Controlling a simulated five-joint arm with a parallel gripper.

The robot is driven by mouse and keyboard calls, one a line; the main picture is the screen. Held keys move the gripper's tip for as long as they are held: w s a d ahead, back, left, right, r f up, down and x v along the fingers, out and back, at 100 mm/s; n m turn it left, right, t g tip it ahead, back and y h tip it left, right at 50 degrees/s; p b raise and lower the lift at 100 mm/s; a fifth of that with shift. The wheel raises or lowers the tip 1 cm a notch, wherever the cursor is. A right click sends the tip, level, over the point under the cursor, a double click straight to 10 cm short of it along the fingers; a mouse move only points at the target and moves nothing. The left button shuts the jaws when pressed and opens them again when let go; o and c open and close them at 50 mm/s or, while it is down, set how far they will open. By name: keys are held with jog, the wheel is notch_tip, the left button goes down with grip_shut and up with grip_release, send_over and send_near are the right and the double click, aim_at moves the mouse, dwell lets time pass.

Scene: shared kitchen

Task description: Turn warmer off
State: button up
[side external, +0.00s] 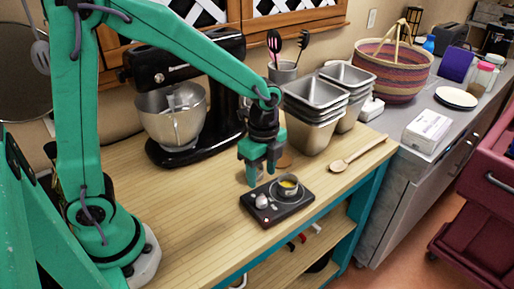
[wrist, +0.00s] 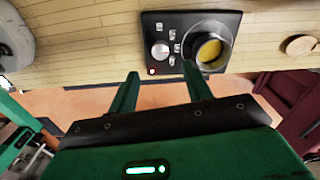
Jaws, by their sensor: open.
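The warmer (side external: 291,206) is a flat black unit on the wooden counter, near its front edge. My gripper (side external: 261,177) is open and empty, above the counter by the warmer. In the wrist view its fingertips (wrist: 160,71) lie either side of the knob's line, apart from it.
A wooden spoon (side external: 357,154) lies right of the warmer. Metal pans (side external: 311,135) stand behind it, and a black stand mixer (side external: 182,110) is at the back left. Bare counter (side external: 195,200) lies left of the warmer. The counter's front edge is close.

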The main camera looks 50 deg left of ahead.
aim_at(262, 200)
jog(key=shift+w+d+f, duration=0.1)
jog(key=shift+f, duration=0.2)
jog(key=shift+f, duration=0.15)
jog(key=shift+f, duration=3.7)
jog(key=c, duration=1)
jog(key=shift+o, duration=0.2)
